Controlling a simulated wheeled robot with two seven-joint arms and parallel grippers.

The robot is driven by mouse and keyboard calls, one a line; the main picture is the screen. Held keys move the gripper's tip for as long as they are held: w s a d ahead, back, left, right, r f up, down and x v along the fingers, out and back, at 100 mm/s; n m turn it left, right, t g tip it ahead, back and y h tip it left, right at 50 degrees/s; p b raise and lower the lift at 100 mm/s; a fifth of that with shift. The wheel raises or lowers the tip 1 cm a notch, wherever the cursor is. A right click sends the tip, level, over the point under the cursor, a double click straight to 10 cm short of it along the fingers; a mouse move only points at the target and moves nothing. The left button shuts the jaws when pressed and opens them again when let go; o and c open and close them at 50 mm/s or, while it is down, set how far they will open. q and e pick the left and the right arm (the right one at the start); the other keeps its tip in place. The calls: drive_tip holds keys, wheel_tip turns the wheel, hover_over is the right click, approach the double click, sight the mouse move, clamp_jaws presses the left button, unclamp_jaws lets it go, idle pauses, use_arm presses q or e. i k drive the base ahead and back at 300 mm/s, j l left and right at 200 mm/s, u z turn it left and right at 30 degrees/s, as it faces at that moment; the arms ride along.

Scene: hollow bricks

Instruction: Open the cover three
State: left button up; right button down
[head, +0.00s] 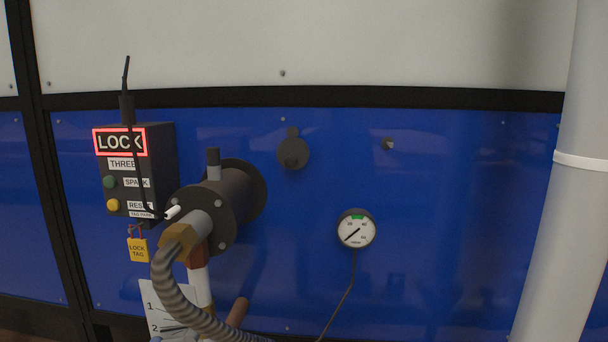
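A black control box (150,165) is on the blue panel at the left. Its lit red sign reads LOCK, and a label THREE (122,164) sits below. A small round dark cover (293,151) with a tab on top lies flat against the panel, right of a flanged pipe stub (222,203). It looks closed. No number shows on it, so I cannot tell whether it is cover three. A yellow LOCK TAG padlock (138,249) hangs under the box. Neither of my grippers is in view.
A ribbed hose (180,297) runs down from the stub's brass fitting (178,240). A round gauge (356,229) with a thin cable is on the panel at the right. A thick pale pipe (572,170) stands at the right edge. The panel around the cover is mostly clear.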

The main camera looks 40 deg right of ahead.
sight(293, 153)
drive_tip(key=z, duration=1.05)
